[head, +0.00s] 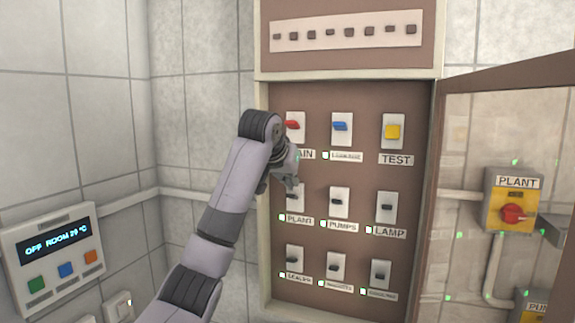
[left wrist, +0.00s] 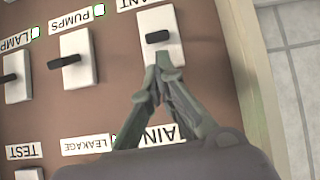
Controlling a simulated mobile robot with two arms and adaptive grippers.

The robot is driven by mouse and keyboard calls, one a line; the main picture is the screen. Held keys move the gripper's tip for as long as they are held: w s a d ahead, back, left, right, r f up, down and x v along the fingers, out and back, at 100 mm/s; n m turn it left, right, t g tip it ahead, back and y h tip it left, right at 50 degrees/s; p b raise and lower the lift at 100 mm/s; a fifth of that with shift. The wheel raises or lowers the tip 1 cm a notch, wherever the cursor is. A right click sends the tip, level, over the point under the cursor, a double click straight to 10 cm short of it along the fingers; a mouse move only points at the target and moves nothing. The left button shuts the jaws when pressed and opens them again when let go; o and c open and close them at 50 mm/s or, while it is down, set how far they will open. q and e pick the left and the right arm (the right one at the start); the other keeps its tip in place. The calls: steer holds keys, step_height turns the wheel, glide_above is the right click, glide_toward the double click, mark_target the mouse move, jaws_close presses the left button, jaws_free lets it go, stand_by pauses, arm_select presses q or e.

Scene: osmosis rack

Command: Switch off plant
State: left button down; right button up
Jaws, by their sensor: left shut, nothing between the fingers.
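The PLANT switch (head: 294,200) is a white plate with a dark lever in the middle row, left column of the brown panel (head: 318,173). The left wrist view shows the PLANT switch (left wrist: 158,38) upside down, its label partly cut off. My left gripper (head: 290,186) is in front of the switch and partly hides it. In the left wrist view the fingertips (left wrist: 163,66) are together, empty, and overlap the edge of the switch plate; contact cannot be told. A yellow box labelled PLANT with a red knob (head: 513,213) is on the right. My right gripper is not in view.
PUMPS (head: 339,202) and LAMP (head: 386,207) switches are beside it. Above are a red-lever switch, a blue-lever switch (head: 342,126) and TEST (head: 393,132). The cabinet's clear door (head: 500,80) stands open at right. A room display (head: 52,250) is at left.

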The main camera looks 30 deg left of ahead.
arm_select(q)
steer(key=shift+w+f, duration=0.2)
steer(key=shift+f, duration=0.05)
